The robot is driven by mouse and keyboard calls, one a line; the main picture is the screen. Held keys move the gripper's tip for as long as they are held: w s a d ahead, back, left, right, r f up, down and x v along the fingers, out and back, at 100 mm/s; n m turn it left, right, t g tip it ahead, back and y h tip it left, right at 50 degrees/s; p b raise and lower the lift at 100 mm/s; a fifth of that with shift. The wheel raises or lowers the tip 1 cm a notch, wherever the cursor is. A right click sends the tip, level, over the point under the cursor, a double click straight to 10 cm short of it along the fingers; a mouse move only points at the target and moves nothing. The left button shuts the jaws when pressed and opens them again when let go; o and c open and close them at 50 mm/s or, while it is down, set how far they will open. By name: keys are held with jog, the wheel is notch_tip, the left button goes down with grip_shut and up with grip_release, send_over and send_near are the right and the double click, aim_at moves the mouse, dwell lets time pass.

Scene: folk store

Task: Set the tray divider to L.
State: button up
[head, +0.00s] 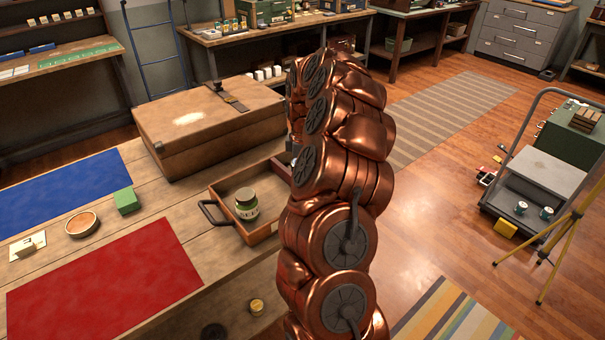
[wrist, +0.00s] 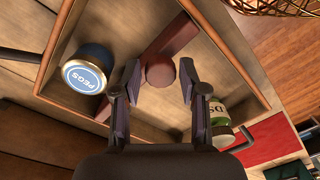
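The tray (head: 262,235) is an open wooden drawer-like box with a dark handle, on the plank table. In the wrist view the tray (wrist: 130,22) fills the upper middle. My gripper (wrist: 160,82) is open, one finger on each side of the knob, with visible gaps. Whether the fingertips are level with the knob is unclear. No L mark is visible.
A blue-lidded PEGS jar (wrist: 86,76) is left of my fingers. A large wooden case (head: 205,125) stands behind the tray. Blue and red mats (head: 105,280) lie left.

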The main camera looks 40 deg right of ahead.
jog(key=shift+o, duration=1.1)
notch_tip(320, 180, up, 12)
jog(key=shift+w+d, duration=0.15)
